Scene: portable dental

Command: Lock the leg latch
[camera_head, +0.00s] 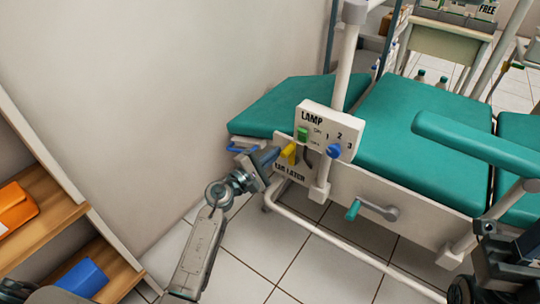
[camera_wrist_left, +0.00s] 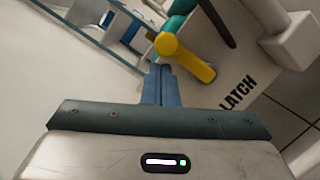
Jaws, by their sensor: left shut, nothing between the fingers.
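The yellow leg latch lever (camera_head: 289,152) sits on a cream plate (camera_head: 294,172) marked with a latch label, low on the side of the teal dental chair. In the left wrist view the yellow lever (camera_wrist_left: 190,60) has a round knob and an arm slanting down to the right, beside the word LATCH. My left gripper (camera_head: 274,155) is shut and empty, with its blue fingers right beside the lever. In the left wrist view its fingertips (camera_wrist_left: 160,72) are just below the knob; I cannot tell whether they touch it. My right gripper is not visible.
A lamp control box (camera_head: 330,131) with a green switch and blue knob is just above and right of the latch. A teal-handled crank (camera_head: 353,209) is lower right. A blue handle (camera_head: 242,149) is left of the latch. Wooden shelves (camera_head: 60,225) stand at the left.

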